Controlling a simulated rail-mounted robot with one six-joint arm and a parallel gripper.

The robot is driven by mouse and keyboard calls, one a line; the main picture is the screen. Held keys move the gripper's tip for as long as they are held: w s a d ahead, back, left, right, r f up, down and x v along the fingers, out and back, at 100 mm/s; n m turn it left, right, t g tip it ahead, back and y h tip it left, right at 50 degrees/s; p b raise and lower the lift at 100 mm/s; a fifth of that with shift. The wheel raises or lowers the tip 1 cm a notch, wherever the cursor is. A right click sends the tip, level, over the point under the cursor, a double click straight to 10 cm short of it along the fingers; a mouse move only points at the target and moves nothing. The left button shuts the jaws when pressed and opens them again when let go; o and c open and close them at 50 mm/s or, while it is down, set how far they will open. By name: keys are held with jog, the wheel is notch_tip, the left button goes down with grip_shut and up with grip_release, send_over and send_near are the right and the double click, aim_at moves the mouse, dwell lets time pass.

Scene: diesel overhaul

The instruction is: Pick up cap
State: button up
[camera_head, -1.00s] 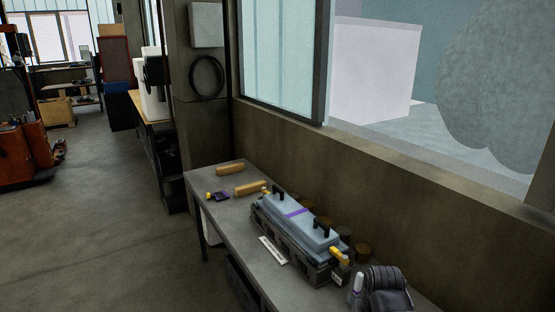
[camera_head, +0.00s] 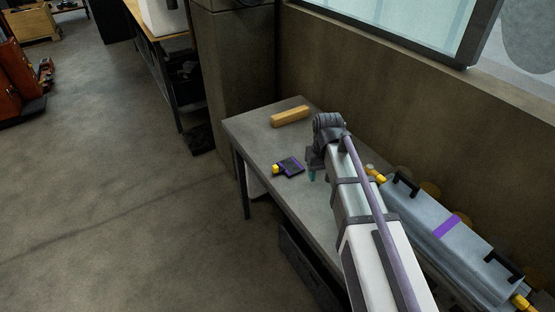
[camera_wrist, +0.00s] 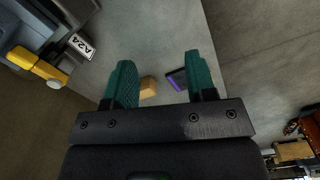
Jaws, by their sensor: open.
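A small yellow piece (camera_head: 277,169), which looks like a cap, sits at the left end of a dark pad with a purple edge (camera_head: 291,166) on the grey table. The pad also shows in the wrist view (camera_wrist: 177,79), partly behind the right finger; the yellow piece cannot be made out there. My gripper (camera_head: 312,176) is above the table, right of the pad in the head view. In the wrist view its teal fingers (camera_wrist: 160,80) are apart with nothing held. Another yellow fitting (camera_wrist: 38,66) sticks out of the engine's end.
A blue-grey engine block (camera_head: 430,220) with black handles and a purple band fills the table's right side. The table's left edge (camera_head: 245,168) drops to open floor.

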jog(key=w+a+f+n+b, duration=0.2)
jog(key=w+a+f, duration=0.2)
jog(key=w+a, duration=0.6)
jog(key=n, duration=0.2)
send_near(275, 166)
jog(key=shift+w+a+b, duration=0.1)
jog(key=shift+w+b, duration=0.15)
jog(key=shift+b, duration=0.15)
jog(key=shift+s+a+f, duration=0.1)
notch_tip(275, 166, down, 6)
jog(key=b, duration=0.5)
jog(key=shift+b, duration=0.4)
jog(key=shift+r, duration=0.3)
jog(key=f+b, duration=0.5)
jog(key=shift+s+d+f, duration=0.2)
jog(key=shift+s, duration=0.05)
jog(key=shift+r, duration=0.2)
grip_shut()
